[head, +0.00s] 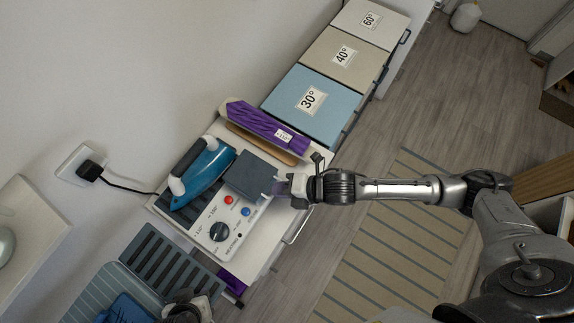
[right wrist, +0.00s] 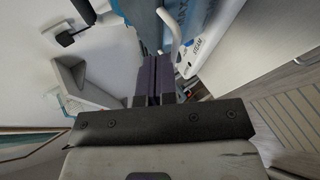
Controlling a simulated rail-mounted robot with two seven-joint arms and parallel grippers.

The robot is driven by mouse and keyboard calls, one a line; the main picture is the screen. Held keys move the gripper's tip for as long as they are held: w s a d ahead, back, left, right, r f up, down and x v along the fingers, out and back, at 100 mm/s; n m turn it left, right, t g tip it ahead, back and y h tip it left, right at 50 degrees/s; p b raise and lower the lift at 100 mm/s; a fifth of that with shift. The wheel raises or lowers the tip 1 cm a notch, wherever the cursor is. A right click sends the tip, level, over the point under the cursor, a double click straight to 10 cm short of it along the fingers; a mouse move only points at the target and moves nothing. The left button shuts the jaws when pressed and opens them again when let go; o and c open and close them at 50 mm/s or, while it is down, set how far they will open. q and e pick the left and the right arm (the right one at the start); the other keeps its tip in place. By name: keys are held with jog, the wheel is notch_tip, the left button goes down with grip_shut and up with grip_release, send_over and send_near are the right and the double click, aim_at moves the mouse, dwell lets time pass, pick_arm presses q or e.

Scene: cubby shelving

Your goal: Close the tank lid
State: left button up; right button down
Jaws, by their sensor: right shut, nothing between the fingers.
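A dark grey square plate (head: 258,175), which looks like the tank lid, is at the right side of the white ironing station (head: 266,236). It looks raised, but I cannot tell its exact angle. My right gripper (head: 279,188) is at the plate's right edge. I cannot tell whether it touches the plate. In the right wrist view its dark fingers (right wrist: 155,80) are together with nothing held. The tank opening is not clearly visible. My left gripper (head: 188,308) is partly in view at the bottom edge, and its fingers are not clear.
A blue iron (head: 205,172) stands left of the plate. The control knob (head: 219,232) and buttons are below it. A purple folded cloth (head: 262,125) lies behind. Bins labelled 30° (head: 318,112), 40° (head: 345,60) and 60° (head: 375,22) run along the wall. The floor at right is open.

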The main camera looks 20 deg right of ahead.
pick_arm(q)
jog(key=shift+w+f, duration=0.1)
jog(key=shift+f, duration=0.2)
pick_arm(e)
jog(key=shift+f, duration=0.4)
jog(key=shift+s+d+f, duration=0.1)
jog(key=shift+f, duration=0.05)
